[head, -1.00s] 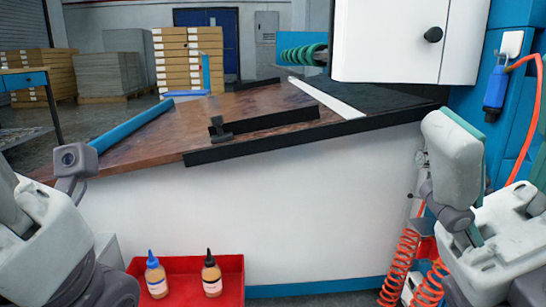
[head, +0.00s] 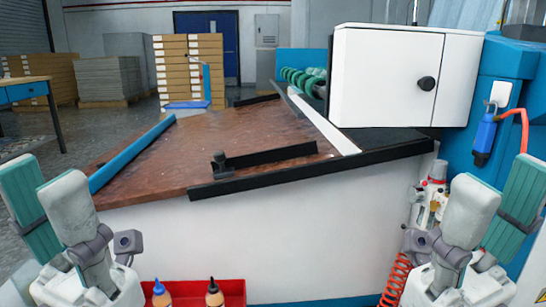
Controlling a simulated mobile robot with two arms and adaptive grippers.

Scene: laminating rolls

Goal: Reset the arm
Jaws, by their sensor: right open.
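My left arm (head: 72,215) is folded upright at the lower left, in front of the white machine's left side. My right arm (head: 468,212) is folded in much the same way at the lower right, in front of the blue unit. I see nothing held by either arm.
The brown tabletop (head: 160,170) carries a black bar (head: 272,154) and has a blue edge rail (head: 133,152). A white cabinet (head: 385,75) stands at its right. A red tray (head: 205,292) with two bottles sits low in front. An orange coiled hose (head: 396,278) hangs beside my right arm.

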